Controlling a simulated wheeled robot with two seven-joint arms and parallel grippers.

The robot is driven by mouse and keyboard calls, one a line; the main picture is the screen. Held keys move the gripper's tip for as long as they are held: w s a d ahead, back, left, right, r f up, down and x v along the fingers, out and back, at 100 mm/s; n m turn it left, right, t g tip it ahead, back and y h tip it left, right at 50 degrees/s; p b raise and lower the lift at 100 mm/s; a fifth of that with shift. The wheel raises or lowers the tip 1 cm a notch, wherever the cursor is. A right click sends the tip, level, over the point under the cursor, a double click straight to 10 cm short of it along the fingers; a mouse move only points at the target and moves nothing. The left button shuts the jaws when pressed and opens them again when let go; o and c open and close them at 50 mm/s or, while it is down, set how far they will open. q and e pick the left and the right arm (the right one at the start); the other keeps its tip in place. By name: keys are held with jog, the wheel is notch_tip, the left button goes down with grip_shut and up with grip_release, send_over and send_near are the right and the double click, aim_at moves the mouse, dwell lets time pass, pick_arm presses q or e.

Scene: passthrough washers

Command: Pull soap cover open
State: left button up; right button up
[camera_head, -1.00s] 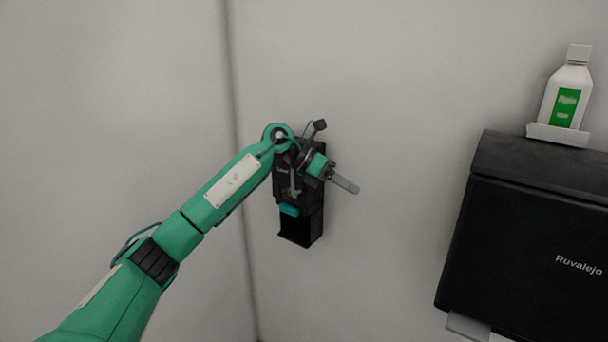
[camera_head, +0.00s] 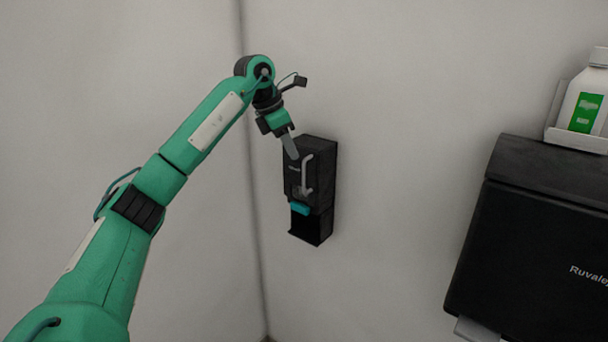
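The soap dispenser (camera_head: 323,165) is a black box mounted on the wall near the corner. Its front cover carries a light grey vertical handle (camera_head: 308,174), and a teal piece (camera_head: 300,209) sits below it. The cover looks closed. My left gripper (camera_head: 291,147) is at the dispenser's upper left, with its finger pointing down toward the top of the front. It looks empty; I cannot tell whether it touches the box. Only one finger outline shows, so its opening is unclear. My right gripper is not in view.
A large black wall unit (camera_head: 540,230) marked "Ruvalejo" is at the right. A white bottle with a green label (camera_head: 586,108) stands in a white holder (camera_head: 572,140) above it. The wall between dispenser and unit is bare. A wall corner runs just left of the dispenser.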

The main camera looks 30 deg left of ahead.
aim_at(304, 190)
pick_arm(q)
jog(key=p+x, duration=0.2)
jog(key=x, duration=0.7)
jog(key=shift+d+f, duration=0.1)
jog(key=shift+w+f, duration=0.1)
grip_shut()
